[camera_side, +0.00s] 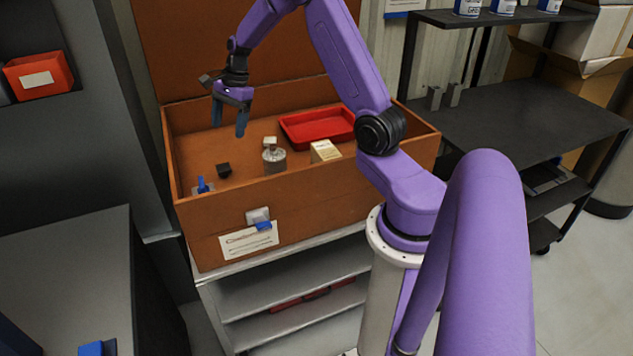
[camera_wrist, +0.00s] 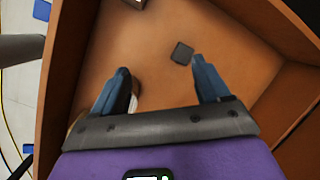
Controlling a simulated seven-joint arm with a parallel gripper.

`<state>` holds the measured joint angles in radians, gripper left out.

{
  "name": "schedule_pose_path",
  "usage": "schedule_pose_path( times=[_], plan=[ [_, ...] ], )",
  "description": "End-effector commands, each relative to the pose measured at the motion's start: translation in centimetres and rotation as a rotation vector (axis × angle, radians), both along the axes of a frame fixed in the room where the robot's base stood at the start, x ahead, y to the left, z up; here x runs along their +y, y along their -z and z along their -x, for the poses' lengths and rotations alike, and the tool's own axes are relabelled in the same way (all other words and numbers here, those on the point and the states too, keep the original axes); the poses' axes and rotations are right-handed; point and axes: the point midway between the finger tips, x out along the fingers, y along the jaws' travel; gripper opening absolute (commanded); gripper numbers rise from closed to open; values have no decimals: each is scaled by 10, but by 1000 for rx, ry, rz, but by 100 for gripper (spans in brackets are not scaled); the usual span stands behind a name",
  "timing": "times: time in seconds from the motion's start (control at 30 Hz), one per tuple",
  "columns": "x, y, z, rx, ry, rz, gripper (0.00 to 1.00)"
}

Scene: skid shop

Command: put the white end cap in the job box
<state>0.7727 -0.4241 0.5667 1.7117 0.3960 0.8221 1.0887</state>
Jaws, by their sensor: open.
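The job box (camera_side: 300,210) is a large orange-brown chest with its lid raised; its floor also shows in the wrist view (camera_wrist: 150,40). A small whitish piece (camera_side: 270,141) shows inside it, just behind or on top of a round metal can (camera_side: 274,160); I cannot tell which, nor be sure it is the white end cap. My gripper (camera_side: 229,120) is open over the inside of the box, with nothing seen between its fingers. In the wrist view its two blue fingers (camera_wrist: 160,72) stand wide apart. A pale rounded thing (camera_wrist: 134,103) there is mostly hidden behind the left finger.
In the box are a red tray (camera_side: 300,131), a cream block (camera_side: 325,151), a dark block (camera_side: 223,170), also in the wrist view (camera_wrist: 182,53), and a blue piece (camera_side: 203,186). The box walls rise around my gripper. A dark bench (camera_side: 530,125) stands at right.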

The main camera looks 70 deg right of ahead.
Motion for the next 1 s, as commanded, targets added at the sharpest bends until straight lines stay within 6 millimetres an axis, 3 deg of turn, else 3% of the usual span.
schedule_pose_path(
  times=[0.03, 0.2, 0.3, 0.5, 0.73, 1.0],
  plan=[
    [29, -9, 5, -10, -126, 19, 76],
    [112, -30, 38, -42, -548, 81, 76],
    [153, -40, 66, -65, -796, 114, 76],
    [214, -55, 135, -116, -1294, 172, 76],
    [249, -66, 222, -192, -1864, 230, 76],
    [247, -67, 310, -289, -2480, 285, 76]
  ],
)
